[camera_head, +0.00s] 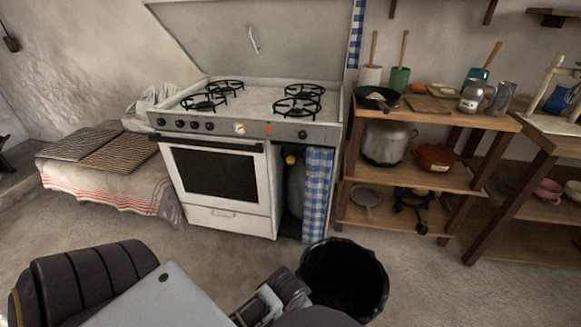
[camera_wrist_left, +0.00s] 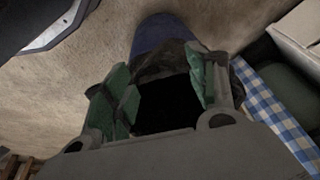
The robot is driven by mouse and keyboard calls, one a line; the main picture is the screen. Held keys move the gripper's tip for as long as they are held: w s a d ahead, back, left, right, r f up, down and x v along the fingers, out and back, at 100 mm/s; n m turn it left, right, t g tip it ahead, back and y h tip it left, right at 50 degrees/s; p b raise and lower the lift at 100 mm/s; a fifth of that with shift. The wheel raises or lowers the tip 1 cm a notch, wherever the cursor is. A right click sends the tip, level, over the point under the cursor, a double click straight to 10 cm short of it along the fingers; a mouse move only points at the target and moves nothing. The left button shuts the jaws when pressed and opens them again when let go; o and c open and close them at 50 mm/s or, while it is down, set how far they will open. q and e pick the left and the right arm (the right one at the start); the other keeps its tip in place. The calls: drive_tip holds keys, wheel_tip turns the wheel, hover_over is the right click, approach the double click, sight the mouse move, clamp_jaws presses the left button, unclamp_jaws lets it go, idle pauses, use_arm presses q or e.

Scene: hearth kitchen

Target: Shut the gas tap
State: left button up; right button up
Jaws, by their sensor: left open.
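In the head view, a dark gas bottle (camera_head: 294,190) stands in the open compartment at the right of the white stove (camera_head: 215,180). A small yellow piece (camera_head: 291,160), apparently the gas tap, shows at its top; its setting is too small to tell. In the left wrist view, my left gripper (camera_wrist_left: 160,88) is open, its green-padded fingers apart with nothing gripped, above the black bin. The bottle's dark side (camera_wrist_left: 278,88) shows at the right, beyond the curtain; its tap cannot be made out there. My right gripper is not in view.
A blue checked curtain (camera_head: 317,190) hangs at the compartment's right side; it also shows in the wrist view (camera_wrist_left: 275,117). The black bin (camera_head: 345,262) stands on the floor in front. Wooden shelves (camera_head: 440,178) with pots stand right.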

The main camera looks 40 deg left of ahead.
use_arm(q)
drive_tip(key=shift+s+b+v, duration=0.25)
drive_tip(key=shift+b+v, duration=1.25)
drive_tip(key=shift+b, duration=1.05)
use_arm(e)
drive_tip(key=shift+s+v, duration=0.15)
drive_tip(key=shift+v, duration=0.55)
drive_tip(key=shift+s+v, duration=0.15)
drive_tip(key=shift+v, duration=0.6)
use_arm(q)
drive_tip(key=shift+s+a+r+b, duration=0.1)
drive_tip(key=shift+s+r+b, duration=0.05)
drive_tip(key=shift+b, duration=0.25)
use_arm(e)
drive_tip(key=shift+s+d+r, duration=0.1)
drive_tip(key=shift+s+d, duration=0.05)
